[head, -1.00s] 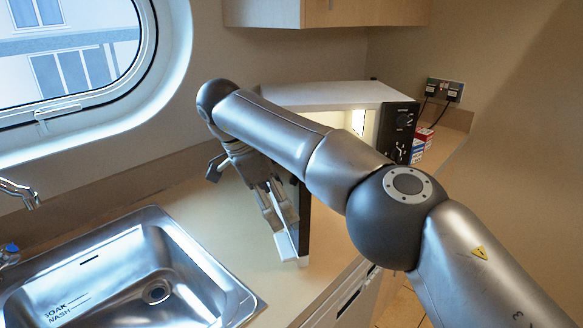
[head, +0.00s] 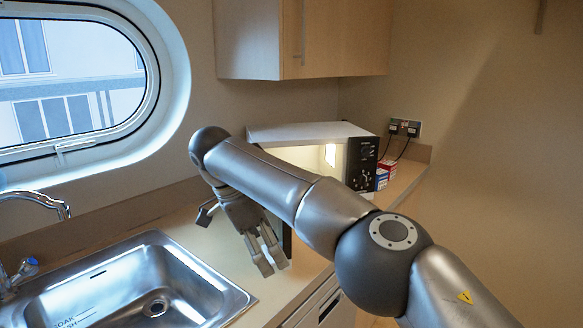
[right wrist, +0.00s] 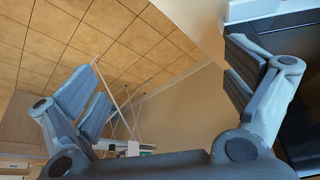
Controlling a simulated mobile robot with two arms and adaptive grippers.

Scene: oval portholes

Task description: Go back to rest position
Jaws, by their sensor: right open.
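My right arm reaches in from the lower right in the head view, and its gripper (head: 272,266) hangs over the counter with its fingers pointing down. In the right wrist view the fingers of this gripper (right wrist: 160,68) are spread wide with nothing between them. A microwave (head: 365,160) stands behind the arm, open and lit inside. A dark strip beside the gripper looks like its open door (head: 287,240), mostly hidden by the hand. I cannot tell whether they touch. My left gripper is out of view.
A steel sink (head: 195,285) with a tap (head: 40,200) lies to the left of the gripper. A wall cabinet (head: 300,40) hangs above the microwave. Small boxes (head: 385,175) and plugged sockets (head: 405,128) are at the right. Tiled floor (right wrist: 60,60) shows in the wrist view.

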